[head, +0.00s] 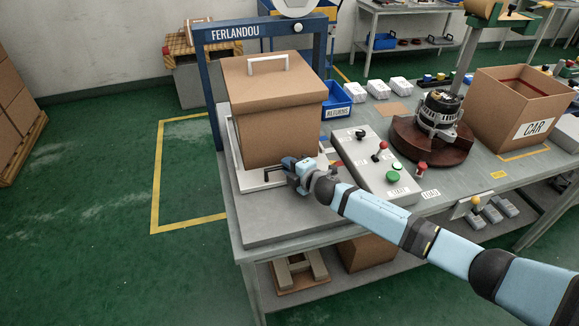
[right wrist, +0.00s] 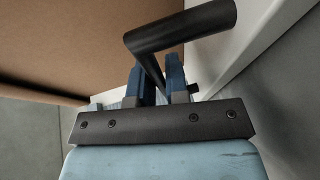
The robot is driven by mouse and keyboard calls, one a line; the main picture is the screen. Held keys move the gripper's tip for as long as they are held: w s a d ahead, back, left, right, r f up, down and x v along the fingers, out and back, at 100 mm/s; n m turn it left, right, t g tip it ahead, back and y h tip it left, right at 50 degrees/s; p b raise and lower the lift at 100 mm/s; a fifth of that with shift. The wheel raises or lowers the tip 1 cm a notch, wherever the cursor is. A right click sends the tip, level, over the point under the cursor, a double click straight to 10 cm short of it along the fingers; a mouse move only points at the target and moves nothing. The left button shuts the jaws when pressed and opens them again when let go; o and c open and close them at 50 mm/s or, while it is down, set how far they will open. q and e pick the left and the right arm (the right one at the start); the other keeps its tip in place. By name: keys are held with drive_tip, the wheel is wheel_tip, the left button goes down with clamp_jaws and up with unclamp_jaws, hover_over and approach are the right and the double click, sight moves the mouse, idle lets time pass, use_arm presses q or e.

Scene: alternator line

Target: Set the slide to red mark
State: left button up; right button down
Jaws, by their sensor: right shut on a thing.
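The slide (head: 232,137) is a pale tray-like frame on the grey bench plate, under the blue frame marked FERLANDOU. A large lidded cardboard box (head: 275,118) sits on it. My right gripper (head: 291,166) is at the slide's front edge. In the right wrist view its blue fingers (right wrist: 161,84) are shut on a black bar handle (right wrist: 182,28), which stands out beyond the fingertips. The box side (right wrist: 60,40) fills the upper left of that view. My left gripper is out of view.
Right of the slide is a control panel (head: 357,160) with a red-knobbed lever and green button. Beyond it are an alternator on a brown round stand (head: 424,142) and a box marked CAR (head: 500,112). A blue RETURNS bin (head: 337,103) stands behind. The bench's front left corner is clear.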

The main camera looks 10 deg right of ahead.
drive_tip(key=c, duration=1.1)
unclamp_jaws()
drive_tip(key=shift+c, duration=0.2)
drive_tip(key=shift+s, duration=0.1)
drive_tip(key=b+v, duration=0.1)
drive_tip(key=v, duration=1.2)
drive_tip(key=shift+s+d+r, duration=0.15)
drive_tip(key=shift+s+r, duration=0.1)
drive_tip(key=shift+s, duration=0.1)
